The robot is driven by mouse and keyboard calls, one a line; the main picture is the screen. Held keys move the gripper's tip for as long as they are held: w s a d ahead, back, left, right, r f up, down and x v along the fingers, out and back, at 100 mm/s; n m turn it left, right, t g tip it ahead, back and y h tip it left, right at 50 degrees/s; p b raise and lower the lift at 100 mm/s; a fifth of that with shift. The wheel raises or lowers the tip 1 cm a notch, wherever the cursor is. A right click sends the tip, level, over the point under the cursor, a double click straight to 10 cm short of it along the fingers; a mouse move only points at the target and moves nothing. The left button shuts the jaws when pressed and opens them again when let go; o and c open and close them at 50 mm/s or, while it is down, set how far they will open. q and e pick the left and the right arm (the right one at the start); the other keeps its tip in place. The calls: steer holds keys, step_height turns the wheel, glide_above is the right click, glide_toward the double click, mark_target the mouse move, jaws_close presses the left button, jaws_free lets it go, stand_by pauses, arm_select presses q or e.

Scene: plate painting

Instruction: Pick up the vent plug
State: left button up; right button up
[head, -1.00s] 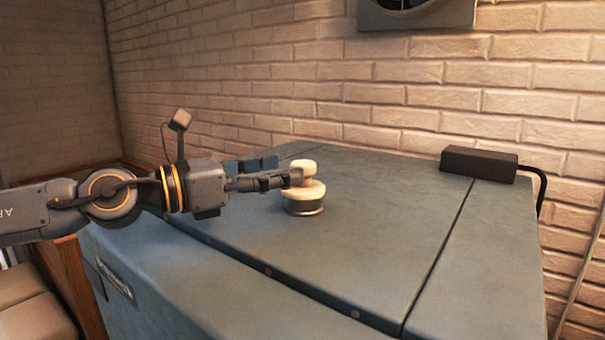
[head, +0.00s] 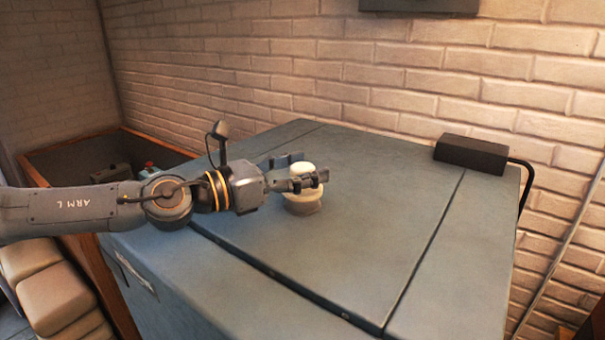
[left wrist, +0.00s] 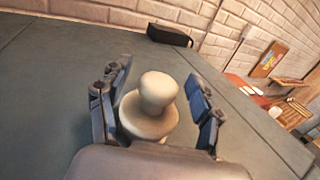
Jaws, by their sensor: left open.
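The vent plug (head: 304,199) is a cream-white piece with a rounded knob on a wider round base. It stands upright on the blue-grey top of a large box (head: 375,220). My left gripper (head: 308,178) is open, with its fingers on either side of the plug's knob. In the left wrist view the plug (left wrist: 158,92) stands between the two spread dark fingers, with a gap visible at the right finger. Whether the left finger touches it is hard to tell. The near finger hides part of the plug in the head view. My right gripper is out of view.
A black block with a cable (head: 470,154) lies at the back right of the box top, near the white brick wall (head: 420,80). A wooden bin (head: 75,160) with things inside stands behind at left. Seams cross the box top, which is otherwise clear.

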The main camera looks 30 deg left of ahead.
arm_select(q)
steer(key=shift+c, duration=0.4)
jaws_close()
steer(key=shift+r, duration=0.1)
